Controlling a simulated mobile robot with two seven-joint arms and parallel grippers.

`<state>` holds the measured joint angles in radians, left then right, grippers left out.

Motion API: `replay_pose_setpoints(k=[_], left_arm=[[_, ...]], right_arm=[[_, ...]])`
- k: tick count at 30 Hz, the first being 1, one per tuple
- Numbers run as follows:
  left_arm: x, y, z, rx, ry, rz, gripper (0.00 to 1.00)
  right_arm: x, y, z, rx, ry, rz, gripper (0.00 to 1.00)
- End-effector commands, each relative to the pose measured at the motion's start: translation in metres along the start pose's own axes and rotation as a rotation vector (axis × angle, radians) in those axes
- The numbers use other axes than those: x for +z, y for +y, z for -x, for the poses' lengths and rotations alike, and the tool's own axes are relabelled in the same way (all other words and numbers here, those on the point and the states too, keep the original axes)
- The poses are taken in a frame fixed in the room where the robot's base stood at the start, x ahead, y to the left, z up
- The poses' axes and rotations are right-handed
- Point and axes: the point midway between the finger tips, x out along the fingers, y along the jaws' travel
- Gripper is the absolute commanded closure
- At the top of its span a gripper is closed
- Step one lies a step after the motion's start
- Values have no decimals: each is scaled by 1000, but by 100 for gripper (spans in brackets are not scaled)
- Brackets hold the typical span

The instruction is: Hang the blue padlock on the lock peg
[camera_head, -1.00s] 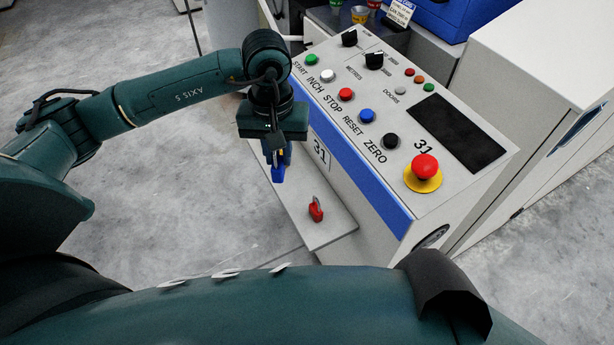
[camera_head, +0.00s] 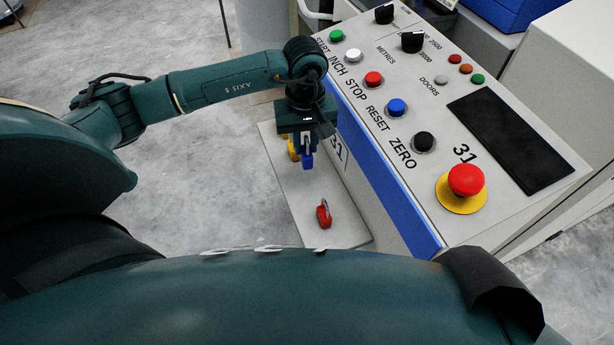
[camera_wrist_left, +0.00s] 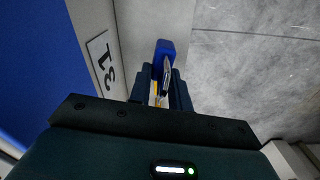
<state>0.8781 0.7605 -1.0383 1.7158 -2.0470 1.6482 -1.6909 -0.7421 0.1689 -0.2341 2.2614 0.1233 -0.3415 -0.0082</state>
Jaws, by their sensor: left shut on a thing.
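My left gripper (camera_head: 306,146) points down over the pale shelf (camera_head: 290,205) on the front of the machine. It is shut on the blue padlock (camera_head: 308,161), which hangs below the fingertips. The left wrist view shows the blue padlock (camera_wrist_left: 165,48) with its metal shackle between the fingers. A yellow thing (camera_head: 293,147), perhaps another padlock, shows just left of the gripper, partly hidden. A red padlock (camera_head: 324,214) stands on the shelf, apart from the gripper. I cannot make out the lock peg. My right gripper is out of view.
The sloping control panel (camera_head: 400,60) rises right of the gripper, with several coloured buttons, knobs and a red emergency stop (camera_head: 466,181). A blue band (camera_head: 385,170) runs along its front. Open concrete floor (camera_head: 200,180) lies left of the shelf.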

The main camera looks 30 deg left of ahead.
Motion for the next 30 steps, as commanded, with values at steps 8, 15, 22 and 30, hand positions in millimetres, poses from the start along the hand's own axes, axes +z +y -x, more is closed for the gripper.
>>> replay_pose_setpoints(k=[8, 15, 22, 30], left_arm=[[1, 0, -42, -2, -3, -1, 100], [2, 0, -76, -3, -4, -1, 100], [1, 0, -86, -1, -1, -2, 100], [0, 0, -92, 0, 0, -1, 100]], right_arm=[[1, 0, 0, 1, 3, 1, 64], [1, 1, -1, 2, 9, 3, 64], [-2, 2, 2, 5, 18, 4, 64], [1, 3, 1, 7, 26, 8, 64]])
